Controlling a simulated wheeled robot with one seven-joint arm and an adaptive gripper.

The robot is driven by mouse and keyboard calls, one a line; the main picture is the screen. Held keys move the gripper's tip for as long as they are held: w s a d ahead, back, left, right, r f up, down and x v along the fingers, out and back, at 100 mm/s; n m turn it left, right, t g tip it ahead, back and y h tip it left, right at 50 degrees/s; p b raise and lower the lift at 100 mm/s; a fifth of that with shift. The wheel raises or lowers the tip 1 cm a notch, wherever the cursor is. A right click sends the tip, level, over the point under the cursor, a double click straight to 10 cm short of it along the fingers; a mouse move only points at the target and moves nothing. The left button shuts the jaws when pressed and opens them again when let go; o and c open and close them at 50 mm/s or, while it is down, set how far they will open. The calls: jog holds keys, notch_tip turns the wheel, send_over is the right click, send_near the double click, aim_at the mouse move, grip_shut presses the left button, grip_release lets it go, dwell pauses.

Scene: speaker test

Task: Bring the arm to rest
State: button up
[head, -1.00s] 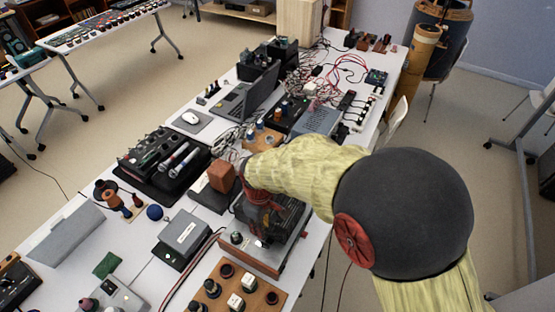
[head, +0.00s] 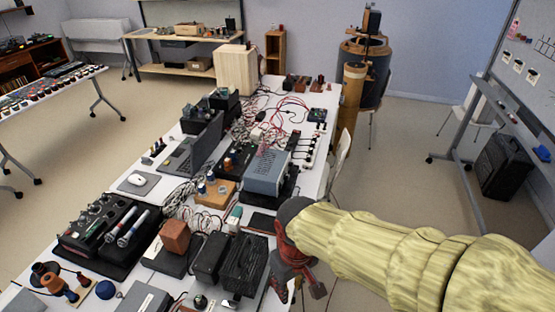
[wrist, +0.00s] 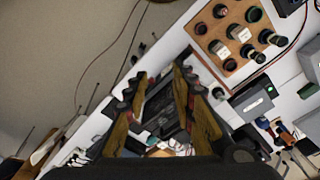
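My gripper (head: 300,287) hangs at the right edge of the long white table in the head view, fingers pointing down. My yellow-sleeved arm reaches to it from the lower right. In the wrist view its two fingers (wrist: 158,85) stand apart, and I see nothing held between them. A dark object shows through the gap behind them, apparently below. In the head view, a black ribbed device (head: 243,264) sits on the table just left of the gripper. Whether the fingers touch anything is hard to tell at this size.
The white table (head: 138,205) is crowded with electronics, including a grey-blue box (head: 266,172), a brown block (head: 175,236) and a laptop (head: 190,150). A wooden board with knobs (wrist: 236,38) lies near the table edge. Floor right of the table is open before a whiteboard stand (head: 470,130).

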jog(key=s+d+r+m+t+b, duration=0.1)
jog(key=s+d+r+m+t, duration=0.1)
jog(key=d, duration=0.6)
jog(key=s+d+r+m+t+b, duration=0.2)
jog(key=d+r+m+t, duration=0.1)
jog(key=d+r, duration=0.4)
jog(key=shift+s+d+r+m, duration=0.15)
jog(key=shift+d+r+m, duration=0.05)
jog(key=shift+d+m, duration=0.3)
jog(key=shift+a, duration=0.15)
